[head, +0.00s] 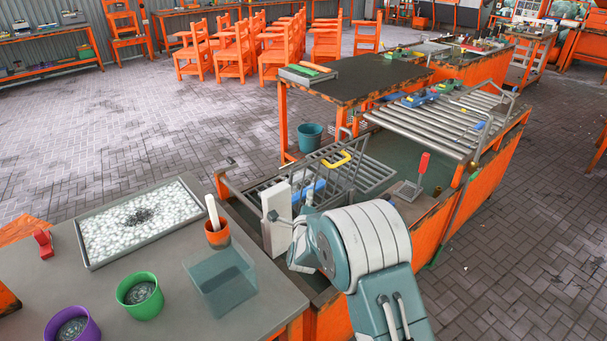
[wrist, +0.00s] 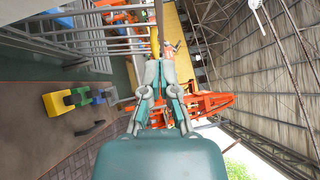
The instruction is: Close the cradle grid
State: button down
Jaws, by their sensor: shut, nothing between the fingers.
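The cradle grid (head: 375,178) is a set of grey metal bars with a yellow handle (head: 337,161), over the near end of the orange-sided trough in the head view. Part of its frame stands raised; its exact angle is hard to tell. Grey bars also show at the upper left of the wrist view (wrist: 70,42). My gripper (wrist: 160,62) is shut and empty, its teal fingers together in the wrist view. In the head view my arm partly hides the gripper, just in front of the grid. I cannot tell whether it touches the bars.
A pale upright box (head: 277,214) stands close left of my arm. A grey table (head: 180,285) with a tray of white flakes and coloured pots is at the left. Paved floor is clear at the right.

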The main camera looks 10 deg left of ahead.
aim_at(303, 168)
jog(key=w, duration=0.2)
jog(key=w+a, duration=0.1)
jog(key=w, duration=0.1)
jog(key=w+a+r, duration=0.1)
jog(key=w, duration=0.2)
jog(key=shift+a+r, duration=0.1)
jog(key=shift+a, duration=0.1)
jog(key=shift+w+a+r, duration=0.1)
jog(key=shift+w+a, duration=0.45)
jog(key=shift+a, duration=0.2)
